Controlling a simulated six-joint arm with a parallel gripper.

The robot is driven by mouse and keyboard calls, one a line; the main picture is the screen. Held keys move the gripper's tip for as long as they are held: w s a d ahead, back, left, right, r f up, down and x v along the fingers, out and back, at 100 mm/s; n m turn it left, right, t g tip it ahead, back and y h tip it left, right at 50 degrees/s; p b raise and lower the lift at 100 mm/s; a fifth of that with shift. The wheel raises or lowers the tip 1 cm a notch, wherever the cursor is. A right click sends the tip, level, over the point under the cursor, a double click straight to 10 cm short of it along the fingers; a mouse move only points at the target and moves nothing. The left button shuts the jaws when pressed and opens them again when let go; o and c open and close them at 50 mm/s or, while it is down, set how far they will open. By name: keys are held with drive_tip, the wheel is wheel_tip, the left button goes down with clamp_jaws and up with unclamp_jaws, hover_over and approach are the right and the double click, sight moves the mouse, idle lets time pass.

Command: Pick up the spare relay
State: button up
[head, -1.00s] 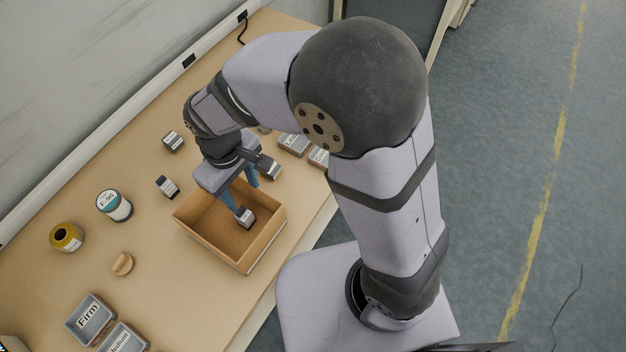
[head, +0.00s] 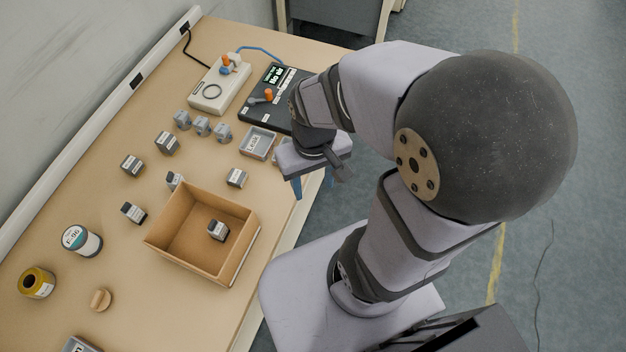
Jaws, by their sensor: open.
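Several small dark blocks with pale labels look like relays; I cannot tell which is the spare. One block (head: 217,230) lies inside the open cardboard box (head: 161,246). Others stand on the table: one block (head: 236,177) just behind the box, one partly hidden block (head: 174,181) at its back rim, one block (head: 134,212) to its left, and two farther back, a left block (head: 132,164) and a right block (head: 167,142). My gripper (head: 314,186) is open at the table's right edge, right of the box, its blue fingers pointing down. It appears empty.
A grey labelled tray (head: 258,143) is close behind my gripper. Grey parts (head: 201,126), a pale device (head: 219,88) and a black panel (head: 283,93) stand farther back.

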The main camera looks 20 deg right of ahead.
drive_tip(key=shift+o, duration=0.5)
drive_tip(key=m+t+h+b, duration=0.1)
drive_tip(key=m+t+b, duration=0.1)
drive_tip(key=m+b, duration=0.4)
hover_over(173, 178)
drive_tip(key=f, duration=0.4)
drive_tip(key=shift+s+a+f, duration=0.3)
drive_tip(key=shift+s, duration=0.1)
drive_tip(key=shift+w+d+f+p, duration=0.1)
drive_tip(key=shift+f+p, duration=0.4)
drive_tip(key=shift+f, duration=0.7)
drive_tip(key=shift+w+d+f+p, duration=0.15)
drive_tip(key=shift+f+p, duration=0.35)
drive_tip(key=shift+f, duration=0.7)
drive_tip(key=shift+w+d+f+p, duration=0.1)
drive_tip(key=shift+f+p, duration=0.4)
drive_tip(key=shift+f, duration=0.7)
drive_tip(key=shift+c, duration=0.3)
drive_tip(key=c, duration=1.1)
